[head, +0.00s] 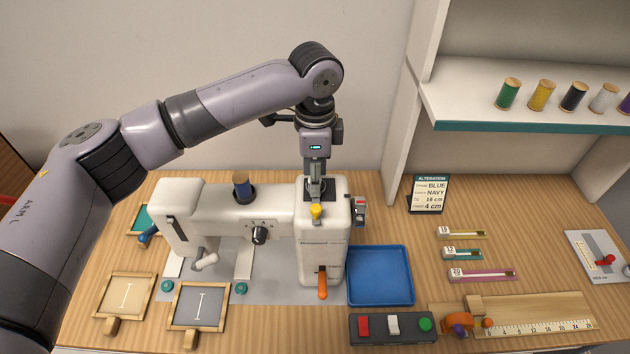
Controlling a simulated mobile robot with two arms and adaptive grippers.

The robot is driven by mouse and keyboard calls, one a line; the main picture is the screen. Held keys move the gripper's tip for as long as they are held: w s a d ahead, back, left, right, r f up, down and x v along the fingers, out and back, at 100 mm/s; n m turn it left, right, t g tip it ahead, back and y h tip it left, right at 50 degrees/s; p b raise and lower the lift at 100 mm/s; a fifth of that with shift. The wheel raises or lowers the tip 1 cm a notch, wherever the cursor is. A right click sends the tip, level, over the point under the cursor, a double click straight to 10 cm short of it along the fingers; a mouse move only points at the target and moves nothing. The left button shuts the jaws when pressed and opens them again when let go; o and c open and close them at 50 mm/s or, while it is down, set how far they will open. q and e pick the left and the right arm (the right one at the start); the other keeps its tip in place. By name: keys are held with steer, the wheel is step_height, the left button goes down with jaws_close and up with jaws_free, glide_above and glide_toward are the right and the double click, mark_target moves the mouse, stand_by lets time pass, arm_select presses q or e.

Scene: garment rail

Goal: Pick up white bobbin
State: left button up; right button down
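A pale white-grey spool (604,98), the only whitish one in the row, stands upright on the shelf at the upper right. I see no other thing that is clearly a white bobbin. My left gripper (315,186) points down at the top of the white sewing machine (272,214), far to the left of the shelf. Its fingertips are just above or at the machine's head, behind a yellow knob (315,211). They are small here, and I cannot tell whether they are apart or hold anything. My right gripper is not in view.
Green (508,94), yellow (541,95), black and purple spools share the shelf (480,112). A blue spool (242,187) stands on the machine. An empty blue tray (380,276) lies beside it. An alteration card (429,194), a button box (393,327) and a ruler board (540,326) occupy the table.

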arm_select(q)
steer(key=c, duration=0.5)
steer(key=shift+r, duration=0.15)
steer(key=shift+c, duration=0.2)
